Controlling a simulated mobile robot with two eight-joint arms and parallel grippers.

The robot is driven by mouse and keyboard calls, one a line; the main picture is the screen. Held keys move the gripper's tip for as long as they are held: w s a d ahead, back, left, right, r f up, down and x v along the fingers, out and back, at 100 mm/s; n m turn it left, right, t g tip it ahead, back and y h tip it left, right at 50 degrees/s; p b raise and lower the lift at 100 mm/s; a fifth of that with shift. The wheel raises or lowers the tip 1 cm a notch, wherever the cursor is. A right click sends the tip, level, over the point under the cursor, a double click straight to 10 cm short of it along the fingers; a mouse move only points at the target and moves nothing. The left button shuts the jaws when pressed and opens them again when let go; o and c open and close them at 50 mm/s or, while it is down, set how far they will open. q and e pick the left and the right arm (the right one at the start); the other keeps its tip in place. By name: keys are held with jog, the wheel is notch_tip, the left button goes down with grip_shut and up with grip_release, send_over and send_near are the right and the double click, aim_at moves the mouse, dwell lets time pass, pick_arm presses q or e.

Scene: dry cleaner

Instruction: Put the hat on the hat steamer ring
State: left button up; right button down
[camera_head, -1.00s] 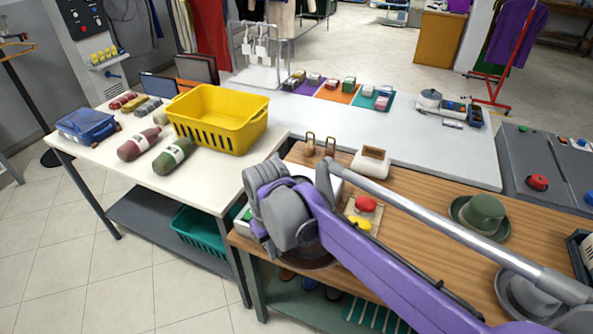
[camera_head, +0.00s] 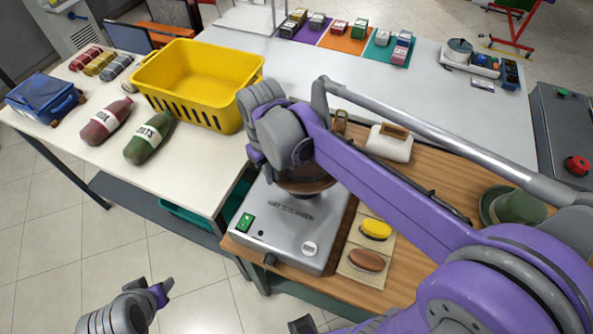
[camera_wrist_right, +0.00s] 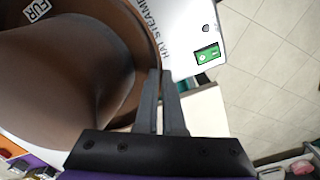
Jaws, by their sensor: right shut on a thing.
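The brown hat (camera_head: 306,187) is under my right gripper, over the silver hat steamer (camera_head: 285,228). The hat fills the left of the right wrist view (camera_wrist_right: 55,85). My right gripper (camera_wrist_right: 160,85) is shut on the hat's brim. The steamer's printed front and green switch show beside the brim in the wrist view (camera_wrist_right: 185,45). The hat and arm hide the steamer ring, so I cannot tell whether the hat touches it. My left gripper (camera_head: 163,290) is low at the lower left, over the floor and away from the hat; its finger gap is unclear.
A yellow basket (camera_head: 200,85) stands on the white table left of the steamer. A yellow brush (camera_head: 376,229) and a brown brush (camera_head: 366,260) lie right of the steamer. A green hat (camera_head: 518,207) sits farther right. My right arm crosses above the wooden counter.

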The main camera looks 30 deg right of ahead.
send_over(275, 203)
notch_tip(275, 203, down, 5)
jog(key=shift+s+f, duration=0.1)
pick_arm(q)
jog(key=shift+s+a+f+b, duration=0.1)
jog(key=shift+s+f+b, duration=0.2)
jog(key=shift+s+f, duration=0.15)
pick_arm(e)
jog(key=shift+f, duration=2.15)
jog(key=shift+f, duration=0.25)
jog(key=c, duration=1)
grip_release()
jog(key=shift+r, duration=0.1)
jog(key=shift+c, duration=0.2)
pick_arm(q)
jog(key=shift+f, duration=0.15)
